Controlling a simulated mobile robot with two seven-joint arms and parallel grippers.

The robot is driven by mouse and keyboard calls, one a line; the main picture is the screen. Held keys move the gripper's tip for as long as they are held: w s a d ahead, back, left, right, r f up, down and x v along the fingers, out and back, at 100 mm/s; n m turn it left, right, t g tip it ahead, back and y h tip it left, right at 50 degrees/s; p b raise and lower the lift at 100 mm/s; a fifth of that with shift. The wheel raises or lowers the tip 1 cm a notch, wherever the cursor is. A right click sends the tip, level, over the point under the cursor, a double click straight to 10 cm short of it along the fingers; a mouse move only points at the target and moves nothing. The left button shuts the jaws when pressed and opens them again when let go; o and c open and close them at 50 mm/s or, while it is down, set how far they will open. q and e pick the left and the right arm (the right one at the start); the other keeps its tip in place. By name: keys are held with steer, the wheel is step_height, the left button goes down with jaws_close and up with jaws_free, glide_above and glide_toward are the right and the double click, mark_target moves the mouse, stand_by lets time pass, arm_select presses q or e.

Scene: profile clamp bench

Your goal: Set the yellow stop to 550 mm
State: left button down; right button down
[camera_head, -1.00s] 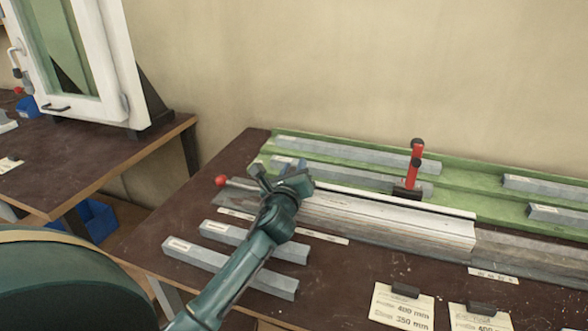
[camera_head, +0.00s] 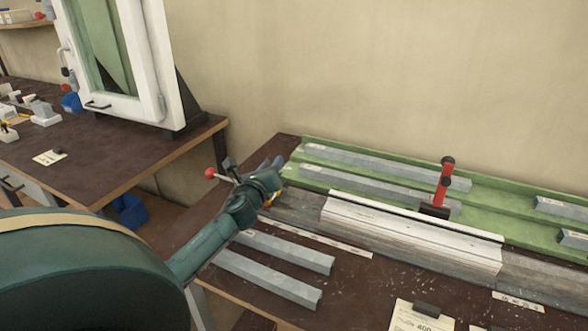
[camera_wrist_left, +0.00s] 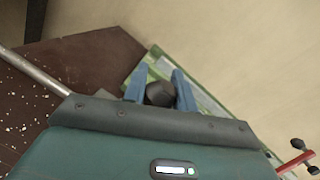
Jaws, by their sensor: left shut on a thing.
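My left gripper (camera_head: 272,166) is at the left end of the bench's long rail, left of the white profile. In the left wrist view its two blue fingers (camera_wrist_left: 159,88) are closed on a dark knob (camera_wrist_left: 160,94). A small patch of yellow (camera_head: 268,199), possibly the yellow stop, shows just under the gripper in the head view; my wrist hides the rest. The white profile (camera_head: 410,236) lies along the rail. A scale strip (camera_head: 320,240) runs in front, its figures too small to read. My right gripper is out of view.
A lever with a red ball (camera_head: 210,173) sticks out left of my gripper. A red clamp (camera_head: 443,185) stands behind the profile. Grey bars (camera_head: 270,278) lie in front. A green rack (camera_head: 480,205) holds more bars. A note card (camera_head: 420,316) lies at front right.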

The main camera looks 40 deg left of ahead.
arm_select(q)
steer(key=shift+s+a, duration=0.1)
steer(key=shift+a, duration=0.3)
steer(key=c, duration=1.1)
jaws_free()
steer(key=shift+d, duration=0.1)
steer(key=v, duration=1.3)
steer(key=shift+s, duration=0.1)
